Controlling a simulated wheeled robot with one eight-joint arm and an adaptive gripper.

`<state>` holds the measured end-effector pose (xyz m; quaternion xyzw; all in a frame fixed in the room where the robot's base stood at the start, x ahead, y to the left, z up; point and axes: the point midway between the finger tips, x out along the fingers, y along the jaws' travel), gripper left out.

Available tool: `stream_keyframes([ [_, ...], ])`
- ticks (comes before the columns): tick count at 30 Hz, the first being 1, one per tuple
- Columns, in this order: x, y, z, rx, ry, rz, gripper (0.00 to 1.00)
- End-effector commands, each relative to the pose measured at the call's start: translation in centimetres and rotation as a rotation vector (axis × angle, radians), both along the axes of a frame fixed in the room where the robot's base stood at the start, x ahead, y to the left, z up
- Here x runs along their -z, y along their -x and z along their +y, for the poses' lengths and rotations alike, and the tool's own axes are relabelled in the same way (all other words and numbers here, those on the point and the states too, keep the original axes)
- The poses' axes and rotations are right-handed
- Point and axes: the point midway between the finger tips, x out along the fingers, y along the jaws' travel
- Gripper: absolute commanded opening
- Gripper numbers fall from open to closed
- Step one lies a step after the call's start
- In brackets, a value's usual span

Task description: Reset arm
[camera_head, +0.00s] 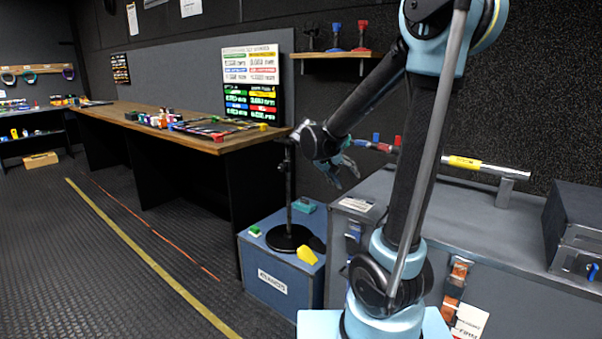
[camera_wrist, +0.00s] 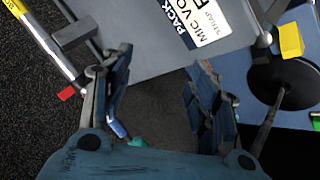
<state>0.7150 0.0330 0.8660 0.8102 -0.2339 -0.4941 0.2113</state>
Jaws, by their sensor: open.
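My gripper (camera_head: 345,168) hangs at the end of my bent arm, beside the top of a black stand (camera_head: 289,200) and above the gap between a blue case and a grey case. In the wrist view my gripper (camera_wrist: 158,92) has its two blue-grey fingers spread apart with nothing between them. The dark floor and the side of the grey case (camera_wrist: 150,40) show beyond the fingers. The stand's round black base (camera_wrist: 285,82) shows at the right of the wrist view.
The blue case (camera_head: 275,285) carries the stand and a yellow item (camera_head: 307,256). The grey case (camera_head: 480,225) bears a metal bar with a yellow band (camera_head: 470,163). A long wooden bench (camera_head: 210,140) holds small items at left. The dark floor (camera_head: 120,250) is open at front left.

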Motion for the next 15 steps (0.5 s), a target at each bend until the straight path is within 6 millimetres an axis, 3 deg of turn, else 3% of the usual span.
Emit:
stream_keyframes([
  [6,0.8,5.4,-3.2,0.000,-0.092,0.092,0.55],
  [15,2.6,12.7,-5.5,-0.015,-0.232,0.192,0.55],
])
